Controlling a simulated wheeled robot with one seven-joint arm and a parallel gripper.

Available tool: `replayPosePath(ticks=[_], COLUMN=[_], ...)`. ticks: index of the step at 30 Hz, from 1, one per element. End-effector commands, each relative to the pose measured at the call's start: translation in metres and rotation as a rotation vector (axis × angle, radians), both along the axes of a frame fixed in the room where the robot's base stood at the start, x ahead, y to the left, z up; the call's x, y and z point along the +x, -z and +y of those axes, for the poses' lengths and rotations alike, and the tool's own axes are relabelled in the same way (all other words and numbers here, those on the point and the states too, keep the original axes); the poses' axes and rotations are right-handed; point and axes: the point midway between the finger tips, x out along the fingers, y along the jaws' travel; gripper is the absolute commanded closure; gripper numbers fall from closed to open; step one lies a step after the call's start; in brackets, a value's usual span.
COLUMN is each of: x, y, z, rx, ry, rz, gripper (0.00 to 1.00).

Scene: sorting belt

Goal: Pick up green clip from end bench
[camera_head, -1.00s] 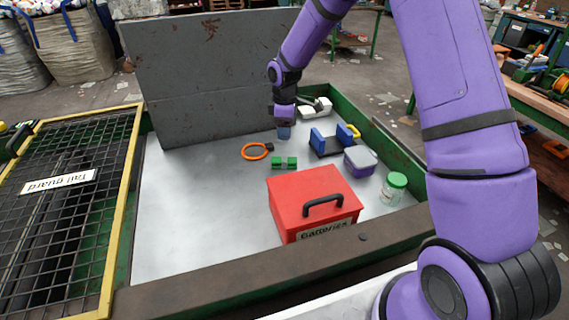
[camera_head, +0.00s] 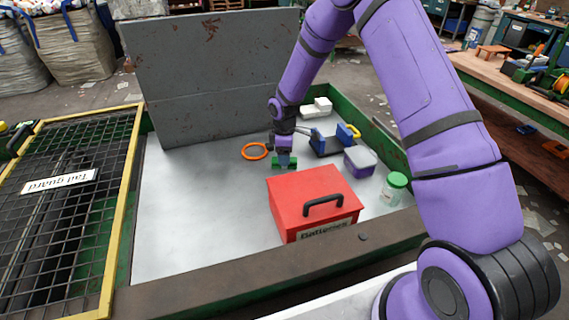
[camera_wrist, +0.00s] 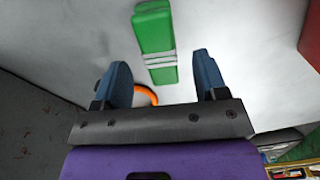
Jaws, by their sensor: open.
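The green clip (camera_head: 279,163) lies on the pale metal bench top (camera_head: 190,215), just behind the red box. In the wrist view the green clip (camera_wrist: 154,42) is a green block with white bands, lying beyond and between my two blue fingers. My gripper (camera_head: 285,158) points down at the clip, and its tip partly covers the clip in the head view. I cannot tell the exact height left above the clip.
A red box (camera_head: 290,200) with a black handle stands in front of the clip. An orange ring (camera_head: 254,151) lies to the left. A blue-ended holder (camera_head: 322,145), a purple tub (camera_head: 360,160) and a green-lidded jar (camera_head: 394,189) stand to the right. A grey panel (camera_head: 215,80) rises behind.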

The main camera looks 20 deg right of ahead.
Motion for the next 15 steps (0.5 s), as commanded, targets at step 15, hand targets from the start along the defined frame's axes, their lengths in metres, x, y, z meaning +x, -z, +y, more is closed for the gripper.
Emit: replayPosePath(ticks=[15], x=[-0.001], y=[0.028], z=[-0.001], rx=[0.000], ry=[0.000], rz=[0.000], gripper=[0.52])
